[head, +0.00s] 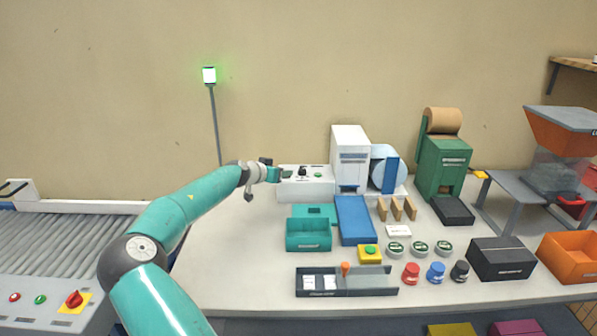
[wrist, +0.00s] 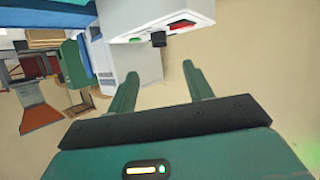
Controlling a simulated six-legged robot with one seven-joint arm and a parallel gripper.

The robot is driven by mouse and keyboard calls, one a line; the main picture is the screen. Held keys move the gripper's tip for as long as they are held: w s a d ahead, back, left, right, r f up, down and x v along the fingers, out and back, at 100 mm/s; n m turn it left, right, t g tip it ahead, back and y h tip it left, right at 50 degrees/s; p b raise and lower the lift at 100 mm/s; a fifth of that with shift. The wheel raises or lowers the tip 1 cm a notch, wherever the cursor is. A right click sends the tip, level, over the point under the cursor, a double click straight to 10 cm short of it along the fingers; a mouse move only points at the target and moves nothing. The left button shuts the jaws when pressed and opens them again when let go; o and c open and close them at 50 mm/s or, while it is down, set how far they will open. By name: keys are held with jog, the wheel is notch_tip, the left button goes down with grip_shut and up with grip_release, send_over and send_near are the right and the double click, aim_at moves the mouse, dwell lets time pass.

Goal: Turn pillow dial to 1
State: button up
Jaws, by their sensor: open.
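The pillow machine seems to be the white unit with a low control box (head: 306,187) at the back of the table. A black dial (head: 303,170) stands on the box's top, and it also shows in the wrist view (wrist: 158,40). Its number marks are too small to read, so its setting cannot be told. My gripper (head: 275,173) is at the box's left end, beside the dial. In the wrist view my gripper (wrist: 160,76) has its two green fingers spread apart with nothing between them. The dial lies beyond the fingertips, apart from them.
The tall white housing (head: 350,150) rises just right of the box. A teal bin (head: 308,240) stands in front. A roller conveyor (head: 60,245) is at left.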

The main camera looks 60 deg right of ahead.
aim_at(302, 172)
jog(key=x, duration=1.3)
jog(key=shift+d+f, duration=0.15)
jog(key=shift+d, duration=0.15)
jog(key=shift+s, duration=0.1)
jog(key=c, duration=0.9)
jog(key=shift+s+n+t, duration=0.3)
jog(key=shift+n+t, duration=0.4)
jog(key=shift+t, duration=0.1)
jog(key=shift+c, duration=0.2)
jog(key=shift+s+d+f+n+t, duration=0.1)
jog(key=shift+s+f+n+t, duration=0.05)
jog(key=shift+n+t, duration=0.55)
jog(key=shift+s+f+n+t, duration=0.1)
jog(key=shift+s+n+t, duration=0.1)
jog(key=shift+n+t, duration=0.5)
jog(key=shift+w+t, duration=0.25)
jog(key=shift+t, duration=0.15)
